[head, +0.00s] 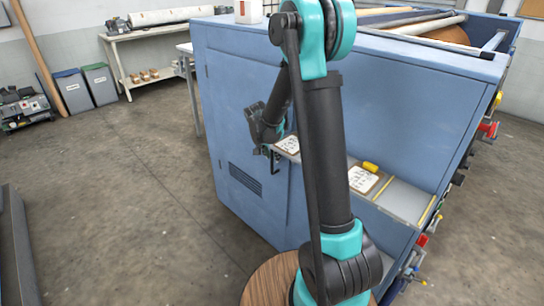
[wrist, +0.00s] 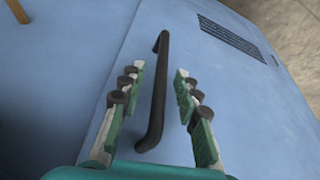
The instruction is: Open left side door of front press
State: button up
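The front press (head: 240,75) is a large blue machine in the head view. Its left side door (head: 235,150) is a flat blue panel with a dark vent low on it, and it looks closed. In the wrist view, the door (wrist: 220,85) fills most of the picture. A black bar handle (wrist: 157,95) stands out from it, running from top to bottom. My gripper (wrist: 160,72) is open, with one finger on each side of the handle and gaps to both. In the head view, my gripper (head: 274,155) is beside the door and partly hidden by my arm.
A shelf on the press holds paper sheets (head: 363,180) and a yellow object (head: 371,167). Two bins (head: 86,88) and a white bench (head: 150,45) stand by the back wall. The floor (head: 130,190) left of the press is clear.

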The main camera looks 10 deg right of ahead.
jog(key=shift+c, duration=0.3)
grip_shut()
